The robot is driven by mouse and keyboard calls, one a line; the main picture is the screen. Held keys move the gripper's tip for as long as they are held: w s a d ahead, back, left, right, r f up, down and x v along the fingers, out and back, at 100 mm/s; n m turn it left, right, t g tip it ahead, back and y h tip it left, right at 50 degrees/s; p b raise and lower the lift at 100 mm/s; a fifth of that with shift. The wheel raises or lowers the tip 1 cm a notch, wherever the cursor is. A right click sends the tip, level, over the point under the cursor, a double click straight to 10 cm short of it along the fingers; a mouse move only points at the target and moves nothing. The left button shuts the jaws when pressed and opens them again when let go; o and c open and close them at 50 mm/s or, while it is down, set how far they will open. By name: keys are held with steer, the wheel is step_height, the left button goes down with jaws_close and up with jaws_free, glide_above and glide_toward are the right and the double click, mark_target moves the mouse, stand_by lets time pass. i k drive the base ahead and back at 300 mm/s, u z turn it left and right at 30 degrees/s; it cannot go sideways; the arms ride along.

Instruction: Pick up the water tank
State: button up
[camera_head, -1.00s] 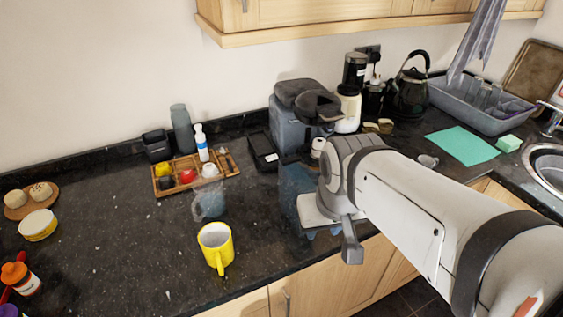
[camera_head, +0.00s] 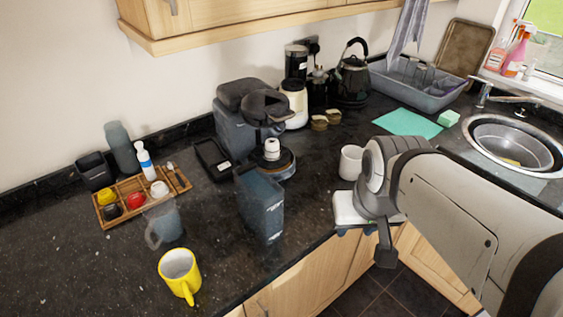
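The water tank appears to be the dark blue, see-through upright box (camera_head: 260,208) on the black counter, in front of the pod coffee machine (camera_head: 236,130). It stands upright and apart from the machine, near the counter's front edge. My gripper (camera_head: 365,238) is to the right of the tank, at the counter's front edge, with a clear gap between them. My wrist and arm hide part of the gripper, and its finger opening does not show clearly. I see nothing held in it.
A white cup (camera_head: 350,162) stands close behind my gripper. A yellow mug (camera_head: 180,273) and a grey glass mug (camera_head: 162,224) stand left of the tank. A wooden tray (camera_head: 130,194) holds small items. The sink (camera_head: 512,147) is at the right.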

mark_target(260, 198)
steer(key=z, duration=0.6)
steer(key=k, duration=2.05)
steer(key=u, duration=0.5)
steer(key=i, duration=1.45)
steer(key=u, duration=0.1)
